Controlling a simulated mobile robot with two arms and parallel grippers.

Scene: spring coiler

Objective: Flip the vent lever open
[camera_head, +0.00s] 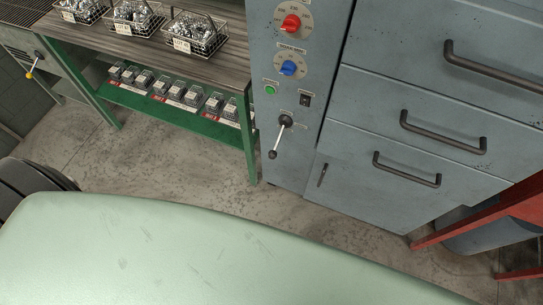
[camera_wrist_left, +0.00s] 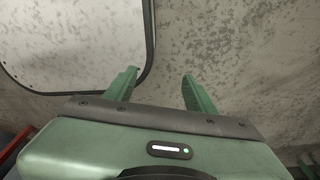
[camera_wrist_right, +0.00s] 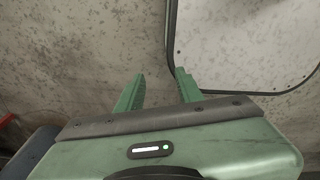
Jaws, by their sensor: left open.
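A lever (camera_head: 279,138) with a black hub, metal rod and black ball knob is on the grey cabinet's narrow front panel in the head view. Its rod points down and slightly left; its small label is unreadable. I take it as the vent lever. My left gripper (camera_wrist_left: 155,78) shows in the left wrist view, fingers apart and empty over bare floor. My right gripper (camera_wrist_right: 159,74) shows in the right wrist view, also open and empty over floor. Neither gripper is in the head view, and both are away from the lever.
Above the lever are a red dial (camera_head: 291,24), a blue dial (camera_head: 289,68), a green button (camera_head: 270,90) and a black switch (camera_head: 305,99). Grey drawers (camera_head: 405,125) with dark handles are to the right. A green-framed bench (camera_head: 170,55) holds wire baskets at left. Concrete floor lies between.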

